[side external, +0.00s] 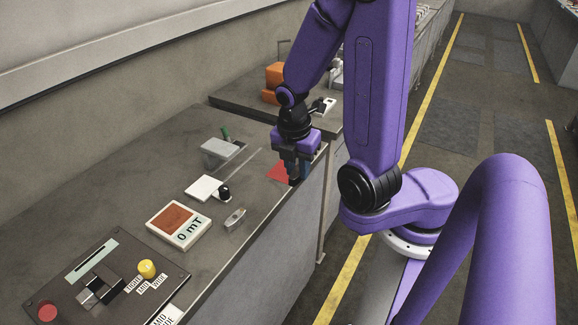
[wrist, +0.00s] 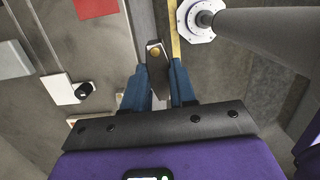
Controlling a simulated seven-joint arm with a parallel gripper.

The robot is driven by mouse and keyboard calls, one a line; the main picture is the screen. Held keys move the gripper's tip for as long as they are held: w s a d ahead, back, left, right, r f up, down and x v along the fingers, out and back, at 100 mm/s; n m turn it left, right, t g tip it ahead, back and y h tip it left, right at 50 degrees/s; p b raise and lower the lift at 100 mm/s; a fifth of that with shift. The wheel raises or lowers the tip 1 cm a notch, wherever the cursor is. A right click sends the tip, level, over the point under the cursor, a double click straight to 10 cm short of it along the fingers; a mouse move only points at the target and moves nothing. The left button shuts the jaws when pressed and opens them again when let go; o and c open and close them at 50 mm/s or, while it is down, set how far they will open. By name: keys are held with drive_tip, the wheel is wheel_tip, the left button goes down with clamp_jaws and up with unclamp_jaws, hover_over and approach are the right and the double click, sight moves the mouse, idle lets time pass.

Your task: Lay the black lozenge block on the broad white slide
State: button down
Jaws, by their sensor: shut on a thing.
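My gripper (wrist: 160,75) is shut on a dark, narrow, pointed block (wrist: 154,48) with a round gold spot on it, which looks like the black lozenge block. In the side view my gripper (side external: 293,176) is near the bench's right edge, just beside a red square (side external: 277,172); the block is mostly hidden there by the fingers. A flat white plate (side external: 203,187), probably the broad white slide, lies on the bench to the left and nearer the camera. It also shows at left in the wrist view (wrist: 58,92). A black knob (side external: 223,192) sits at its edge.
A grey box (side external: 218,151) stands behind the white plate. Nearer the camera are a small silver piece (side external: 235,218), a meter reading 0 mT (side external: 179,224) and a control panel (side external: 110,272). Orange blocks (side external: 273,80) stand at the back. The bench edge drops to the floor.

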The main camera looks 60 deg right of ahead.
drive_tip(key=shift+s+r, duration=0.35)
drive_tip(key=shift+s, duration=0.4)
drive_tip(key=shift+s+r, duration=0.3)
drive_tip(key=shift+s, duration=0.45)
drive_tip(key=shift+s+r, duration=0.35)
drive_tip(key=shift+s, duration=0.4)
drive_tip(key=shift+w, duration=0.1)
drive_tip(key=n+t, duration=0.1)
drive_tip(key=n, duration=0.8)
hover_over(204, 186)
drive_tip(key=s, duration=0.1)
drive_tip(key=shift+y, duration=0.3)
wheel_tip(204, 186, down, 8)
drive_tip(key=shift+a+r, duration=0.1)
drive_tip(key=shift+a, duration=0.05)
drive_tip(key=shift+w+f, duration=0.35)
drive_tip(key=shift+f, duration=1.5)
drive_tip(key=shift+f, duration=0.2)
